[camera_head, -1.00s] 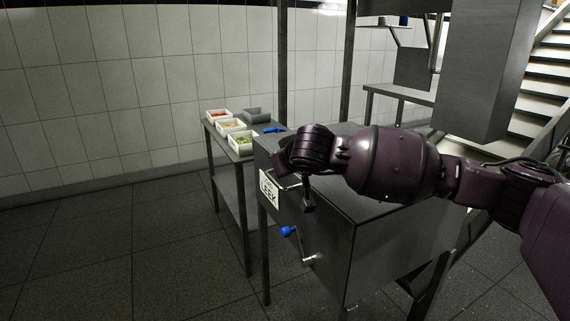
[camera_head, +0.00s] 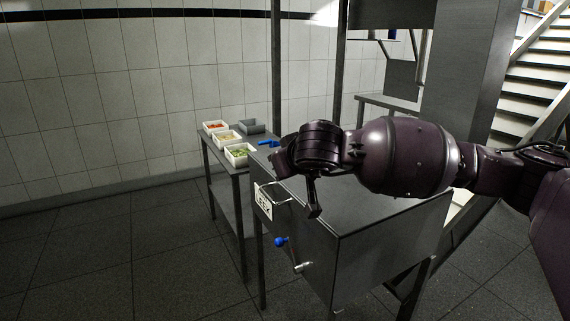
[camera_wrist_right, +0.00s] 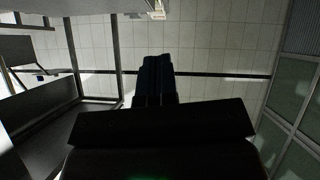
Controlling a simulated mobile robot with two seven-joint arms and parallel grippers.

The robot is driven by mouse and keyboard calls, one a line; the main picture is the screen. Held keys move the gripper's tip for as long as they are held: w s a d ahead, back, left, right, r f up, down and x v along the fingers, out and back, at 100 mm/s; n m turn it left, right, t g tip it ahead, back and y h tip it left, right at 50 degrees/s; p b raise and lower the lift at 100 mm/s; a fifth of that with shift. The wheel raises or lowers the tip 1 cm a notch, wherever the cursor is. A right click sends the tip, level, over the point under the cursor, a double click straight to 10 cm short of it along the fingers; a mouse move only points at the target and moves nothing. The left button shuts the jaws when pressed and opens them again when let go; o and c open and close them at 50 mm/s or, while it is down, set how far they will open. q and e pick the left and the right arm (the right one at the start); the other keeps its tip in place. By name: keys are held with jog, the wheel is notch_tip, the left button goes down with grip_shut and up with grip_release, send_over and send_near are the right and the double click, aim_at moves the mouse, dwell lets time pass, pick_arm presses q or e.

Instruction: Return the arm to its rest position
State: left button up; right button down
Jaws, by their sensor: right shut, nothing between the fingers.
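My right arm comes in from the right in the head view, dark purple, and reaches over the grey metal box (camera_head: 385,230). Its gripper (camera_head: 314,208) points down near the front edge of the box, by the handle (camera_head: 278,190). In the right wrist view the dark fingers (camera_wrist_right: 155,78) are together with nothing between them. They stand out against a tiled wall. My left gripper is not in view.
A white label (camera_head: 263,202) and a blue knob (camera_head: 281,242) are on the box front. A side table (camera_head: 233,166) holds several small food containers (camera_head: 240,152). A blue object (camera_head: 267,143) lies beside them. Stairs (camera_head: 535,95) rise at the right. The floor at left is clear.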

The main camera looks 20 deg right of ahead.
dwell(0.5)
jog(key=s+a+f+m+g+y+p, duration=0.3)
jog(key=s+a+f+m+g+y, duration=0.5)
jog(key=s+a+f, duration=0.45)
jog(key=s+a+r+m+t+y+p, duration=0.25)
jog(key=s+a+m+y, duration=0.25)
jog(key=s+m+y, duration=0.7)
jog(key=s+d+f+m+t+h+p, duration=0.1)
jog(key=d+f+m+t+h, duration=0.35)
jog(key=m, duration=1.25)
jog(key=s+d+f+m+t+h+p, duration=0.15)
jog(key=d+m+t+h, duration=0.6)
jog(key=m, duration=0.85)
pick_arm(q)
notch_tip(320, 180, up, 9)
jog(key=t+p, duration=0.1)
jog(key=p, duration=0.1)
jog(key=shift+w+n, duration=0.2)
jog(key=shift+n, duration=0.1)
pick_arm(e)
jog(key=s+d+f+m+g+h, duration=0.3)
jog(key=s+f+m, duration=0.4)
jog(key=s+m, duration=0.1)
jog(key=s+d+f+m+g+h, duration=0.4)
jog(key=s+f+m, duration=0.3)
jog(key=m, duration=0.4)
jog(key=shift+s+d+m+h, duration=0.2)
jog(key=shift+s+m+h, duration=0.1)
jog(key=shift+s, duration=0.35)
